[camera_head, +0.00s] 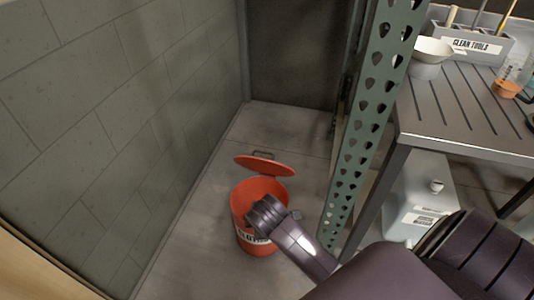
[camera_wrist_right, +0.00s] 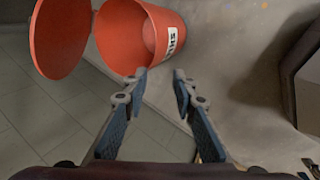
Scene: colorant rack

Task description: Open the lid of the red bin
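The red bin (camera_head: 277,192) stands on the floor between the tiled wall and the green perforated post. Its red lid (camera_head: 264,165) with a dark handle is raised at the back, and the bin's mouth is uncovered. In the right wrist view the lid (camera_wrist_right: 62,38) is swung out to the left of the bin (camera_wrist_right: 125,40), and the inside shows. My right arm reaches over the bin's front in the head view, hiding part of it and its label. My right gripper (camera_wrist_right: 160,78) is open and empty, with its fingertips near the bin. My left gripper is not in view.
A grey metal table (camera_head: 450,115) stands at the right, holding a white bowl (camera_head: 432,50) and a tool holder (camera_head: 470,45). A white jug (camera_head: 415,195) is under it. The green post (camera_head: 362,120) rises close to my right arm. The floor behind the bin is clear.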

